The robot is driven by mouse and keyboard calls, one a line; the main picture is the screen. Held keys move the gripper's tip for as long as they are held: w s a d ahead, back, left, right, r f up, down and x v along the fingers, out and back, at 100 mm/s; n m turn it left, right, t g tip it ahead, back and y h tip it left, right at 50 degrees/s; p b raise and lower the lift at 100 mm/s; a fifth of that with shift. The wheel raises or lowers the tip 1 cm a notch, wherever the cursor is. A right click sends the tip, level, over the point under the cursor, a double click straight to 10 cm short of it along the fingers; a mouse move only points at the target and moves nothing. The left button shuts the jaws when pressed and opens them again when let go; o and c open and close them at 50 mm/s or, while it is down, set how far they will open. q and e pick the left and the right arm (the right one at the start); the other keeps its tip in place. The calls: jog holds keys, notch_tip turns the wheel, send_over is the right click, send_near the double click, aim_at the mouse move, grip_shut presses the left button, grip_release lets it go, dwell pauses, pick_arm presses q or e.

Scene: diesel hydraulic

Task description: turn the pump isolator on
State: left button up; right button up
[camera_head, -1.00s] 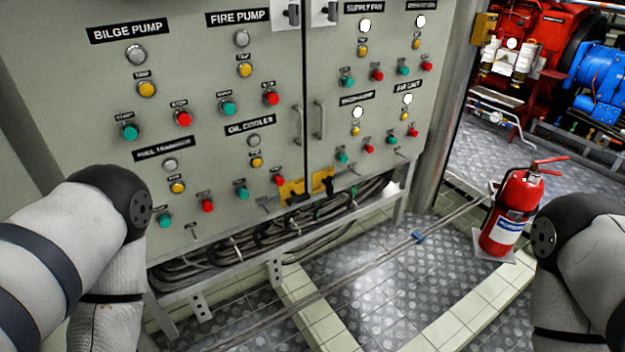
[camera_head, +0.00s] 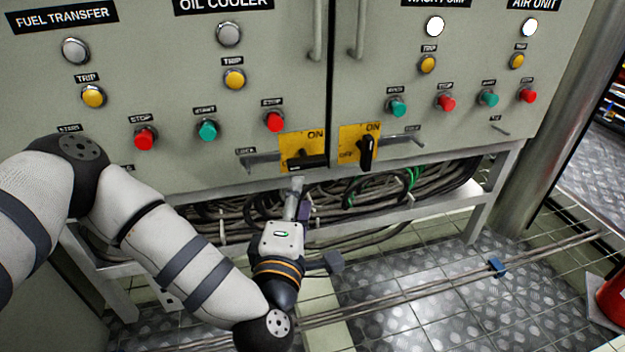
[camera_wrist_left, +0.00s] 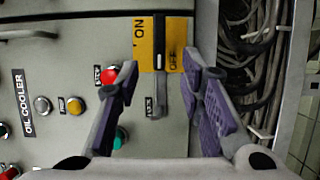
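Two yellow isolator plates marked ON and OFF sit side by side at the cabinet's lower edge. The left isolator (camera_head: 313,140) has a black handle (camera_head: 307,162) lying horizontally. The right isolator (camera_head: 347,138) has its black handle (camera_head: 367,152) near upright. In the left wrist view, the left isolator (camera_wrist_left: 144,52) and its black handle (camera_wrist_left: 159,30) are straight ahead, with a grey lock lever (camera_wrist_left: 160,98) beside them. My left gripper (camera_head: 298,190) is just below the left isolator. Its purple-padded fingers (camera_wrist_left: 152,75) are spread and empty; contact is not visible. My right gripper is out of view.
Red stop buttons (camera_head: 274,122), green start buttons (camera_head: 208,131) and yellow trip lamps (camera_head: 234,79) surround the isolators. Cable bundles (camera_head: 440,185) and a cabinet rail (camera_head: 425,208) lie below. A red fire extinguisher (camera_head: 612,297) stands at the right edge.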

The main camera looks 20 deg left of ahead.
aim_at(306, 167)
pick_arm(q)
jog(key=b+x, duration=0.3)
jog(key=x, duration=0.7)
jog(key=shift+w, duration=0.4)
jog(key=shift+w+r+b, duration=0.1)
jog(key=shift+w+b, duration=0.15)
jog(key=shift+b, duration=0.05)
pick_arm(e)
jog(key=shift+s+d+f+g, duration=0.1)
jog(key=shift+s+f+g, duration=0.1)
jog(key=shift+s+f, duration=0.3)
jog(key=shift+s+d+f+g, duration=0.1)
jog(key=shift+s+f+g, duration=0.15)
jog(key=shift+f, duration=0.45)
pick_arm(q)
jog(key=shift+c, duration=0.2)
grip_shut()
